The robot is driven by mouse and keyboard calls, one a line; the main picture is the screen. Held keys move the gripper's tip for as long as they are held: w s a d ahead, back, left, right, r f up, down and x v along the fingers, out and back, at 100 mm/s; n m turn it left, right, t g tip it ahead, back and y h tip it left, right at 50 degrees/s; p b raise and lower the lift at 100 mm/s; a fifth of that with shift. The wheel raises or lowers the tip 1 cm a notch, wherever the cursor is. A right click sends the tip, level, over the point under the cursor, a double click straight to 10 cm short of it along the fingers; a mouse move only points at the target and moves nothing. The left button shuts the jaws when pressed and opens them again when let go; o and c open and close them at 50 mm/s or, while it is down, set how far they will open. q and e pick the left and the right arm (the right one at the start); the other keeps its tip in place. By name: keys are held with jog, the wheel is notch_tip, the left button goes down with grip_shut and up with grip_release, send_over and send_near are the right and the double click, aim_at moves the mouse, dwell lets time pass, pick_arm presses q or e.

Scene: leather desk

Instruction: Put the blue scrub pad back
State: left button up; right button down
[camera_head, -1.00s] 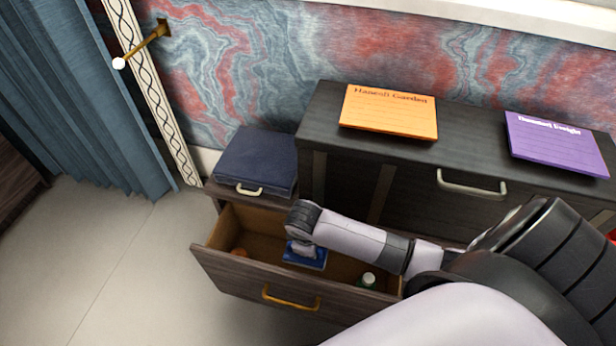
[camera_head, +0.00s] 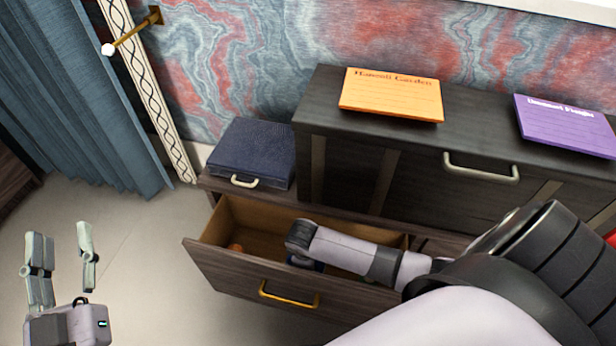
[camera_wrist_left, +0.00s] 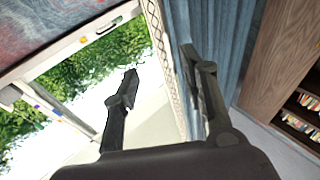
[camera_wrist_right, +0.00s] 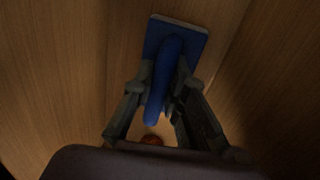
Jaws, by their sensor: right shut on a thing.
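The blue scrub pad (camera_wrist_right: 182,42) is a flat rectangular pad with a blue handle. In the right wrist view it is over the wooden drawer bottom, and my right gripper (camera_wrist_right: 163,90) is shut on its handle. In the head view only a little of the pad (camera_head: 306,264) shows inside the open drawer (camera_head: 243,269), behind the drawer front and under my right arm. Whether it touches the drawer bottom I cannot tell. My left gripper (camera_head: 62,245) is open and empty over the floor at the left; its fingers also show apart in the left wrist view (camera_wrist_left: 165,85).
A small orange thing (camera_head: 236,247) lies in the drawer's left part. A dark blue box (camera_head: 254,153) stands on the cabinet top behind the drawer. An orange card (camera_head: 391,95) and a purple card (camera_head: 568,127) lie on the higher dark unit. The floor at left is clear.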

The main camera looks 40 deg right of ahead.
jog(key=shift+f, duration=0.35)
notch_tip(320, 180, down, 3)
jog(key=shift+f+b, duration=0.15)
jog(key=shift+b, duration=0.9)
pick_arm(q)
jog(key=s+r+t+h, duration=0.2)
jog(key=s+r+t, duration=0.3)
jog(key=r, duration=0.3)
jog(key=shift+t, duration=0.4)
pick_arm(e)
jog(key=c, duration=1.6)
grip_release()
